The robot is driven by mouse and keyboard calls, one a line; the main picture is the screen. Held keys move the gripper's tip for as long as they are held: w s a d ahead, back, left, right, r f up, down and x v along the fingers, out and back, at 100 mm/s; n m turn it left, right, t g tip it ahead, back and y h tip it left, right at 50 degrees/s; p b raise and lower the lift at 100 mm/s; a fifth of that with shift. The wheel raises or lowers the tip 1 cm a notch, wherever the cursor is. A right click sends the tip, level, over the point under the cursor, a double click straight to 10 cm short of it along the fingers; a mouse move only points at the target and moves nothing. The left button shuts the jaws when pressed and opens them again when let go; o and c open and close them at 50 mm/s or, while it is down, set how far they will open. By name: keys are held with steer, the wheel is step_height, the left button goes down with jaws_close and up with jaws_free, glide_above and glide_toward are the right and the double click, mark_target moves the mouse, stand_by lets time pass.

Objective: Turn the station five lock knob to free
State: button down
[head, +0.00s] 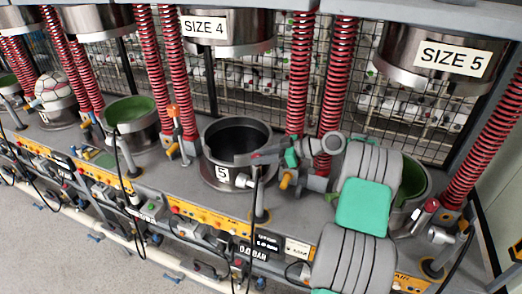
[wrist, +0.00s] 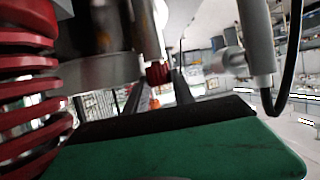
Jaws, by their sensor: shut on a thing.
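My gripper (head: 268,156) reaches left, at the front of the dark open pot (head: 238,134) that carries a "5" label (head: 222,174). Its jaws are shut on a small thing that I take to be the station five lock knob. The fingers hide the grip, so I cannot tell how the knob is turned. In the wrist view a green and black part of my gripper (wrist: 170,135) fills the bottom. A small red knob (wrist: 158,73) shows beyond it, under a metal cylinder.
Red springs (head: 335,90) stand behind the pot, and one is close at left in the wrist view (wrist: 28,90). An orange handle (head: 285,180) sits below my gripper. A grey rod (wrist: 258,40) with a black cable is at right. Signs read "SIZE 4" (head: 203,25) and "SIZE 5" (head: 453,58).

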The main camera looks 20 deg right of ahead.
steer(key=shift+r, duration=0.1)
steer(key=c, duration=1.3)
jaws_free()
steer(key=shift+c, duration=0.2)
